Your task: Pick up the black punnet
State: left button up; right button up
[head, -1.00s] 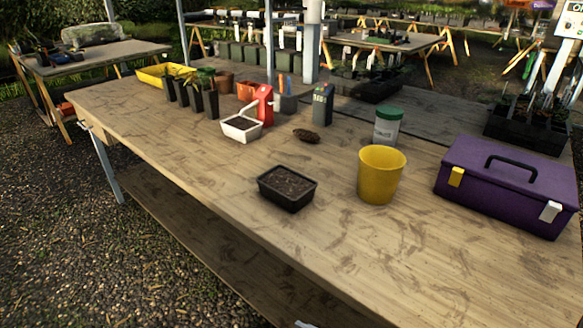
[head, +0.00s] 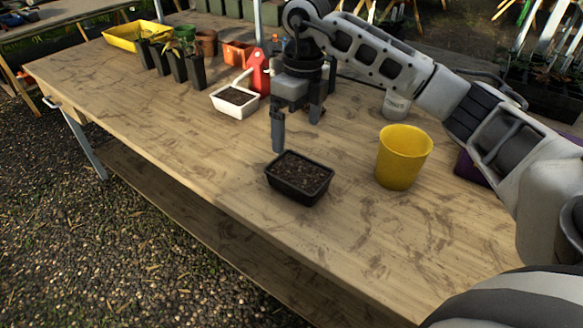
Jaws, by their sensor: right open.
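The black punnet (head: 299,191) is a small dark rectangular tray filled with brown soil. It stands upright on the wooden table (head: 200,165) near its front edge. My right gripper (head: 297,134) is open and empty, pointing down above and just behind the punnet. Its left finger comes close to the punnet's back left rim in the picture; whether it touches cannot be told. My left gripper is not in view.
A yellow pot (head: 403,157) stands to the right of the punnet. A white punnet (head: 236,97) with soil and a red item (head: 257,72) are behind left. My right arm mostly hides a purple toolbox (head: 470,168). Table left of the punnet is clear.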

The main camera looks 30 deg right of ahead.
aim_at(302, 172)
jog(key=shift+h, duration=0.4)
jog(key=f, duration=0.2)
jog(key=d+f, duration=0.1)
jog(key=f, duration=0.5)
jog(key=shift+d+f+p, duration=0.25)
jog(key=shift+d+p, duration=0.1)
jog(key=shift+d, duration=0.05)
jog(key=shift+s+a+f+p, duration=0.1)
jog(key=shift+f+p, duration=0.1)
jog(key=shift+f, duration=0.85)
jog(key=shift+w+a+f+p, duration=0.1)
jog(key=shift+f+p, duration=0.05)
jog(key=shift+f, duration=0.95)
jog(key=shift+s+a+f+p, duration=0.1)
jog(key=shift+f+p, duration=0.1)
jog(key=shift+f, duration=0.85)
jog(key=c, duration=1.1)
jog(key=shift+o, duration=0.2)
jog(key=shift+r, duration=0.1)
